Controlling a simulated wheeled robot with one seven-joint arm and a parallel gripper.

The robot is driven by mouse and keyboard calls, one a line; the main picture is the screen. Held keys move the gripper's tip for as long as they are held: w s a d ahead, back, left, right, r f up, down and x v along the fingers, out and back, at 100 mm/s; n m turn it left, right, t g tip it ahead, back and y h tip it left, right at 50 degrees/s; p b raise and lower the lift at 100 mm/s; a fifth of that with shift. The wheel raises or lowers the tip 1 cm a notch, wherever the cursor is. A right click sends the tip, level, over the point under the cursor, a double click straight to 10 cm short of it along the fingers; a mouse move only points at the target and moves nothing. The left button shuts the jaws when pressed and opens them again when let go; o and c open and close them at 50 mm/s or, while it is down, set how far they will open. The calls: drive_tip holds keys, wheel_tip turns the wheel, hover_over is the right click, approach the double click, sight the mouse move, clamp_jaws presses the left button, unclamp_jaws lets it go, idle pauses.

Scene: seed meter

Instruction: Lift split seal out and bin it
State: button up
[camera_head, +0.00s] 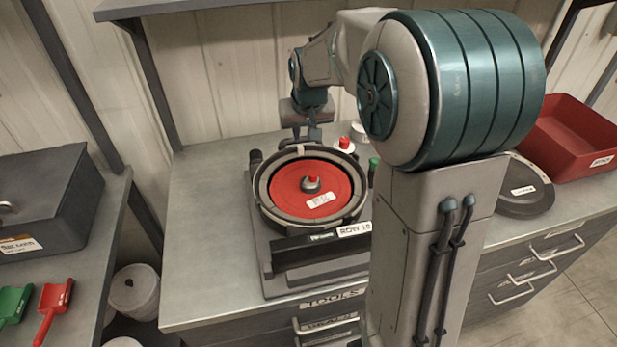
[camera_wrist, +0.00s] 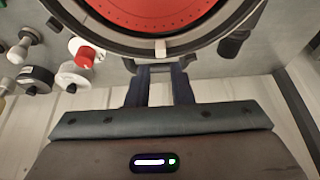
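The seed meter (camera_head: 265,215) lies open on the bench, with a red disc (camera_head: 290,185) inside a round dark housing. A dark ring (camera_head: 262,185), which looks like the seal, runs around the disc. A small pale tab (camera_head: 304,149) sits on the ring's far side; it also shows in the wrist view (camera_wrist: 160,48). I cannot make out a split. My gripper (camera_head: 314,140) is at the far rim, close to the tab. In the wrist view its two fingers (camera_wrist: 161,72) stand apart, with the tab just beyond the tips; contact is unclear.
A red bin (camera_head: 572,135) stands at the bench's right, behind a dark round lid (camera_head: 525,195). Small red-capped and green-capped parts (camera_head: 344,143) stand right of the meter. A dark case (camera_head: 50,200) and scoops (camera_head: 52,300) are left. Bench left of the meter is clear.

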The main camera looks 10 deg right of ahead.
sight(301, 148)
drive_tip(key=shift+p+x, duration=0.7)
drive_tip(key=shift+x, duration=3)
drive_tip(key=shift+w, duration=0.1)
clamp_jaws()
